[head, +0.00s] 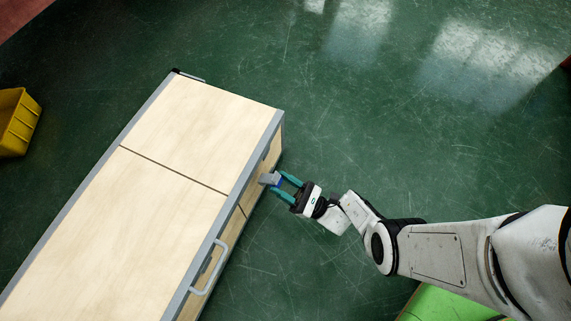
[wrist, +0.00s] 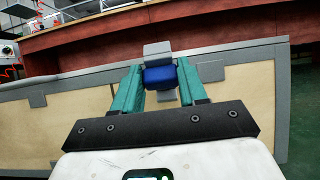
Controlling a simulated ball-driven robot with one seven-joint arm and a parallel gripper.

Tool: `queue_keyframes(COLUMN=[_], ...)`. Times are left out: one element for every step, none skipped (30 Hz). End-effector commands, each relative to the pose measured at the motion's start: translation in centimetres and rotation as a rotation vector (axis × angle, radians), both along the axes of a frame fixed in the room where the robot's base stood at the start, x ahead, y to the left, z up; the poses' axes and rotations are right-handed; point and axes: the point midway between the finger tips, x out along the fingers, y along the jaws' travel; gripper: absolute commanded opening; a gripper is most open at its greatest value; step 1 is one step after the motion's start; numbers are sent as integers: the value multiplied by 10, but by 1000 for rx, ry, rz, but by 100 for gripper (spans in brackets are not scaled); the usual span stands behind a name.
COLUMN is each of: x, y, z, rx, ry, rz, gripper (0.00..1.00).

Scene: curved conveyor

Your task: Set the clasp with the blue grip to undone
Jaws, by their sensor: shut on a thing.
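The clasp with the blue grip (wrist: 160,77) is on the side of a wooden case with grey edging. Its grey metal part (wrist: 157,49) shows just beyond the grip. In the head view the clasp's grey part (head: 268,179) juts from the case's right side, near its far end. My gripper (wrist: 160,84) has its teal fingers on either side of the blue grip, shut on it. It also shows in the head view (head: 284,186), reaching in from the right. The fingers hide part of the grip there.
The wooden case (head: 165,180) lies across the left of the head view, with a grey handle (head: 209,267) on its near right side. A yellow bin (head: 17,122) stands at far left. A green object (head: 445,304) is below my arm. The green floor at upper right is clear.

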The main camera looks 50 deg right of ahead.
Motion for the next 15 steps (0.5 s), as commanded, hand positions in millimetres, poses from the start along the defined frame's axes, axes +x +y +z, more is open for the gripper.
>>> queue_keyframes(x=[1,1,0,1,0,1,1,1,1,1,1,1,1,1,1], y=[0,0,0,0,0,0,0,0,0,0,0,0,0,0,0], z=[0,0,0,0,0,0,0,0,0,0,0,0,0,0,0], rx=[1,1,1,1,1,1,1,1,1,1,1,1,1,1,1], ry=[-2,-3,-3,-3,-4,-4,-4,-4,-3,-4,-3,-4,-4,-4,-4], rz=[1,0,0,0,0,0,0,0,0,0,0,0,0,0,0], gripper=[0,0,0,0,0,0,0,0,0,0,0,43,46,49,53])
